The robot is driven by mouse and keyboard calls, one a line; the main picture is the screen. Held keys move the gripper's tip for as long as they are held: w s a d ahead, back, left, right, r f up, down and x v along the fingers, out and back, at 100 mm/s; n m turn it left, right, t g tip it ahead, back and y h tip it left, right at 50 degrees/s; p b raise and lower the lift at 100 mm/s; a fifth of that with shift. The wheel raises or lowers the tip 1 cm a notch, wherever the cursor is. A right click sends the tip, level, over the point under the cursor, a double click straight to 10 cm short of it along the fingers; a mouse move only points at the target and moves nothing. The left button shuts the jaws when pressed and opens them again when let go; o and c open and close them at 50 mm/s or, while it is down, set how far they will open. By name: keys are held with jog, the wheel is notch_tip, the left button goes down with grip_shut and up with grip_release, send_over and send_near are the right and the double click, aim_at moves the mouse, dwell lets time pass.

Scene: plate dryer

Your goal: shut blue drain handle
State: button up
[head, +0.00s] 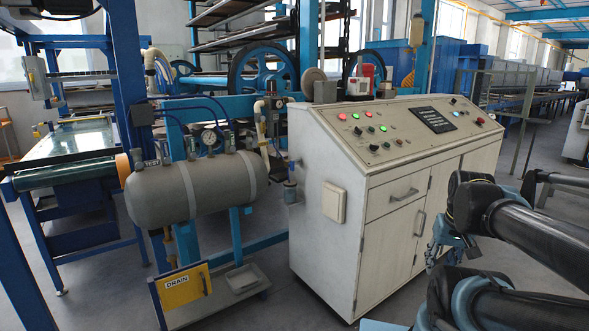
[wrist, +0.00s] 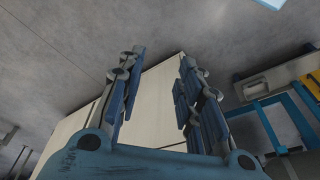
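A yellow DRAIN sign (head: 182,287) stands low under the grey tank (head: 190,188) at the left of the head view. A thin brass-coloured drain pipe (head: 169,243) runs down from the tank behind the sign. I cannot make out a blue handle on it; it is hidden or too small to tell. My gripper (wrist: 158,72) is open and empty in the wrist view, with the white cabinet (wrist: 155,100) showing between and beyond its fingers. In the head view my arm is at the lower right, across the cabinet from the sign, well apart from it.
The white control cabinet (head: 383,220) stands between my arm and the tank. A small grey tray (head: 243,278) sits right of the sign; it also shows in the wrist view (wrist: 278,80). Blue frame posts (head: 131,80) stand at the left. Floor in front of the cabinet is clear.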

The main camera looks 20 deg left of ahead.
jog(key=w+a+r+n+t+y, duration=0.1)
jog(key=w+a+r+n+y, duration=0.25)
jog(key=w+a, duration=0.55)
jog(key=w+a+r+n+t+y, duration=0.2)
jog(key=w+a+r+y, duration=0.15)
jog(key=w+a, duration=0.6)
jog(key=w+a+r+n+t+y, duration=0.1)
jog(key=w+a+r+n+y, duration=0.25)
jog(key=w+a, duration=0.55)
jog(key=t+y, duration=0.3)
jog(key=t, duration=0.1)
send_near(292, 166)
jog(key=x, duration=0.9)
jog(key=shift+w+d+r+n, duration=0.25)
jog(key=shift+w+r+n, duration=0.1)
jog(key=shift+r, duration=0.1)
grip_shut()
